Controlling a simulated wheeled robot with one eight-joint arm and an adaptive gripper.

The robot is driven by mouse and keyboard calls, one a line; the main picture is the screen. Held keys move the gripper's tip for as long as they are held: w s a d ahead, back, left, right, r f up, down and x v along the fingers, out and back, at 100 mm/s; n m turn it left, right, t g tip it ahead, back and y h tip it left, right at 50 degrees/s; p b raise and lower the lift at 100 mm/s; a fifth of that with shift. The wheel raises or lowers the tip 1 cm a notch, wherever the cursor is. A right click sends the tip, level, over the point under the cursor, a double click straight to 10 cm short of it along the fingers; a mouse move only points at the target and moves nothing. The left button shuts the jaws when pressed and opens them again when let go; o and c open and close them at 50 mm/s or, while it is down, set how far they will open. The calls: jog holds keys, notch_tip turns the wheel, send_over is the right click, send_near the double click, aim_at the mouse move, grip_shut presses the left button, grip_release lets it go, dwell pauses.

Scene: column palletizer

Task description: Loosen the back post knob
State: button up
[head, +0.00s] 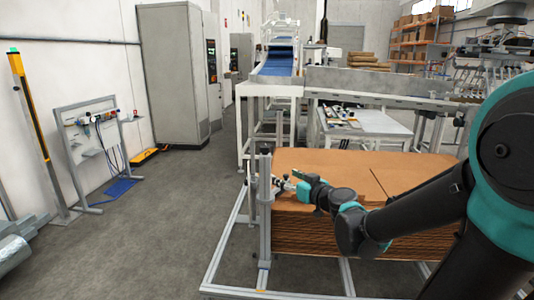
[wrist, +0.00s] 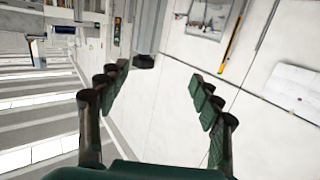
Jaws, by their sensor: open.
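Two upright grey posts stand close together at the left edge of the cardboard stack in the head view: a front post (head: 265,215) and a back post (head: 252,185). My gripper (head: 298,184) is over the stack's left part, just right of the posts. In the wrist view my gripper (wrist: 164,88) is open, with nothing between its fingers.
The brown cardboard stack (head: 330,163) lies below and right of my gripper, inside a pale floor frame (head: 234,291). A white table (head: 370,125) and a conveyor (head: 278,62) stand behind. Open grey floor (head: 170,220) lies to the left.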

aim_at(269, 152)
jog(key=shift+m+t, duration=0.3)
jog(key=shift+t, duration=0.5)
jog(key=r+x, duration=0.1)
jog(key=x, duration=0.5)
jog(key=d+x, duration=0.1)
jog(key=x, duration=0.5)
jog(key=w+r+x, duration=0.1)
jog(key=x, duration=0.6)
jog(key=shift+d+r, duration=0.35)
jog(key=shift+c, duration=0.2)
jog(key=c, duration=1.1)
jog(key=shift+c, duration=0.3)
